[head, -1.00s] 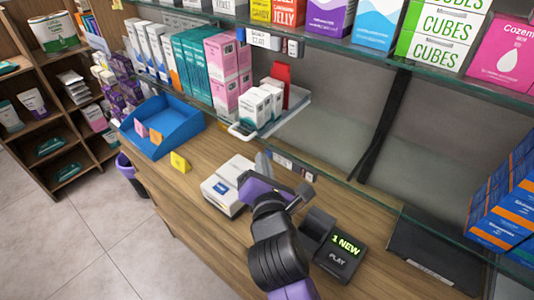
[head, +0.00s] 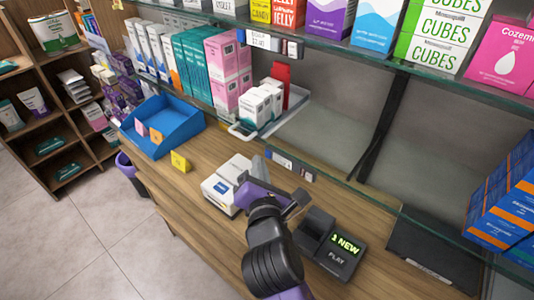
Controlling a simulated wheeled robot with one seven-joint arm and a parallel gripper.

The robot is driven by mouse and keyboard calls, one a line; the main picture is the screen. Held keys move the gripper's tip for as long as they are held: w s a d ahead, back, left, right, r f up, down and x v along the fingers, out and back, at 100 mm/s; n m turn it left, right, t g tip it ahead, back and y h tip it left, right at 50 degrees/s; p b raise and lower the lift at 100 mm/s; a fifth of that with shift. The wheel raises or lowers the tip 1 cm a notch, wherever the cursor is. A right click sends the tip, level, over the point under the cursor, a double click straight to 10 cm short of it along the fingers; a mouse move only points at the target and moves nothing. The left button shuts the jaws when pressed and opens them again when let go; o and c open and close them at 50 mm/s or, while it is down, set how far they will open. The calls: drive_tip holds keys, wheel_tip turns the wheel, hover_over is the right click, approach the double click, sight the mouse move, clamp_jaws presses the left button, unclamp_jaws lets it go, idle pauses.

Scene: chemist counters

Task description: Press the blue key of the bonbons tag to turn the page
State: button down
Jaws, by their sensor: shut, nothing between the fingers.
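A shelf tag (head: 258,40) with a white face and small keys sits on the upper shelf edge. A second tag (head: 291,166) with a pale face and dark parts sits on the lower shelf edge. The lettering on both is too small to read surely, so I cannot tell which is the bonbons tag. My gripper (head: 258,168) is shut and empty, over the counter just left of the lower tag and well below the upper one. It appears apart from both tags.
A white box-shaped device (head: 221,186) stands left of my gripper. A blue tray (head: 165,128) and a yellow block (head: 180,162) are further left. Small cartons (head: 256,107) stand on the glass shelf behind.

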drive_tip(key=shift+s+a, duration=0.1)
drive_tip(key=shift+s+a, duration=0.75)
drive_tip(key=shift+s, duration=0.25)
drive_tip(key=shift+s+a, duration=0.75)
drive_tip(key=shift+s, duration=0.2)
wheel_tip(320, 180, up, 4)
drive_tip(key=s+a+f+m+t+y, duration=0.1)
drive_tip(key=s+a+m+y, duration=0.15)
drive_tip(key=m, duration=0.25)
drive_tip(key=s+d+f+m+h+b, duration=0.1)
drive_tip(key=s+d+f+m, duration=0.3)
drive_tip(key=s+d+m, duration=0.4)
drive_tip(key=s+d+f+m+g+h+b, duration=0.1)
drive_tip(key=s+d+f+m+h, duration=0.1)
drive_tip(key=s+d+m, duration=0.6)
drive_tip(key=s+d+f+m+g+h+b, duration=0.1)
drive_tip(key=s+d+f+m, duration=0.4)
drive_tip(key=s, duration=1.4)
drive_tip(key=d+m, duration=0.4)
drive_tip(key=d, duration=0.3)
drive_tip(key=shift+s+f, duration=0.2)
drive_tip(key=shift+f, duration=0.1)
